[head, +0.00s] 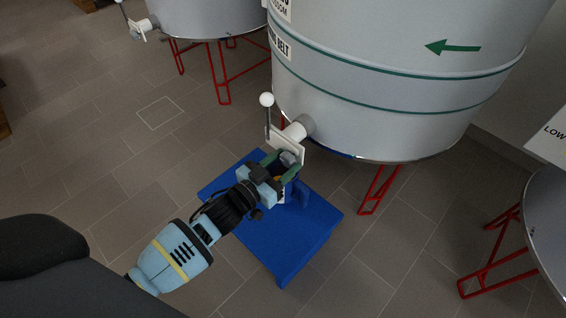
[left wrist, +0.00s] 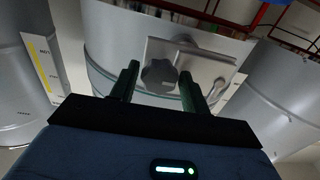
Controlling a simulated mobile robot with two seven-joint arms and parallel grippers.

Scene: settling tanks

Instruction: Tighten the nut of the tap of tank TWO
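The tap (head: 296,130) juts from the low wall of the large middle tank (head: 400,125). It has a pale square plate (head: 290,145) and an upright lever with a white ball (head: 267,100). A dark grey lobed nut (left wrist: 158,76) sits in front of the plate in the left wrist view; it also shows in the head view (head: 288,158). My left gripper (head: 282,167) is open, its two green fingers on either side of the nut. In the left wrist view narrow gaps show between nut and fingers (left wrist: 158,80). No tank number is readable. My right gripper is out of view.
A blue stand (head: 312,235) is on the tiled floor below the tap. Another tank (head: 205,18) with its own tap (head: 142,27) is at the back left, and a third (head: 548,225) is at the right. Red legs (head: 378,190) carry the tanks.

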